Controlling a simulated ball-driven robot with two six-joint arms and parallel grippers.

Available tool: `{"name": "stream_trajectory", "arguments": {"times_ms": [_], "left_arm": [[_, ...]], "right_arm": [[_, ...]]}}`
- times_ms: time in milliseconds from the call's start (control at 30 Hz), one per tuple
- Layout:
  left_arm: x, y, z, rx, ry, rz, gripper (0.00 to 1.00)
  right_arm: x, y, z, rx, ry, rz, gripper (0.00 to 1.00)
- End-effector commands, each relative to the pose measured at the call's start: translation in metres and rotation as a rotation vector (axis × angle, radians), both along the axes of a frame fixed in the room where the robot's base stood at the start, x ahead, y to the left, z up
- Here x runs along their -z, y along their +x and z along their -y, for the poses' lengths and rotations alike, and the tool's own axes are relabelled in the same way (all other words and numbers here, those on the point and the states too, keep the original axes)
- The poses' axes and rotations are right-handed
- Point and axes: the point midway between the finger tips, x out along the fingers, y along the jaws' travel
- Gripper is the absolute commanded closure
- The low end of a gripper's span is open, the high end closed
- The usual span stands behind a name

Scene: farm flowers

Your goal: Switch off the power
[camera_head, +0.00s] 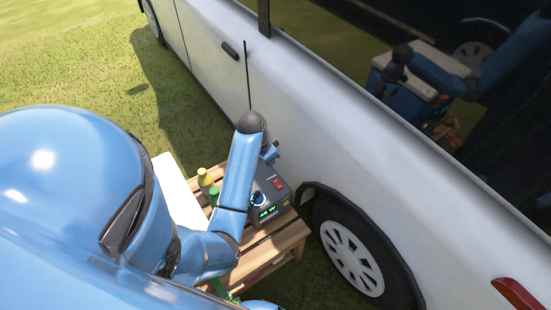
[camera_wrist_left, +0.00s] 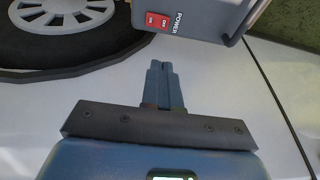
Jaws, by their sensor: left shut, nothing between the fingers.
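A dark grey power box (camera_head: 273,197) stands on a slatted wooden table (camera_head: 262,248) beside the van. In the head view it has a red switch (camera_head: 278,183), a knob (camera_head: 257,200) and a green lit display reading about 45 W. In the left wrist view, the box (camera_wrist_left: 209,17) shows at the top, with its red ON/OFF switch (camera_wrist_left: 158,24) next to the word POWER. My left gripper (camera_head: 274,155) is near the switch end of the box. In the wrist view its fingers (camera_wrist_left: 161,67) are shut and empty, pointing toward the switch, apparently apart from it. My right gripper is not in view.
A white van (camera_head: 300,110) with a wheel (camera_head: 352,257) stands close behind the box, limiting room there. A yellow-and-green object (camera_head: 205,179) and a white surface (camera_head: 177,190) are left of the box. Grass (camera_head: 75,65) lies open at the upper left.

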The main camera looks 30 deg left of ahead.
Motion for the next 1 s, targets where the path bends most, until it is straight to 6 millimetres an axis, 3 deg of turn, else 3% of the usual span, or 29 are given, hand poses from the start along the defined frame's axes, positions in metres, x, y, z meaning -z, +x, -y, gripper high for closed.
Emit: {"name": "stream_trajectory", "arguments": {"times_ms": [267,800,1000], "left_arm": [[0.016,0.004,0.001,-0.001,-0.001,-0.001,1.00],[0.105,0.028,0.006,-0.001,0.000,-0.002,1.00],[0.126,0.029,0.004,-0.002,-0.001,0.000,1.00]], "right_arm": [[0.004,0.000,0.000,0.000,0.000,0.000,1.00],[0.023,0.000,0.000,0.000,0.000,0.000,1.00],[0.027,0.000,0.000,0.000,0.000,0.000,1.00]]}}
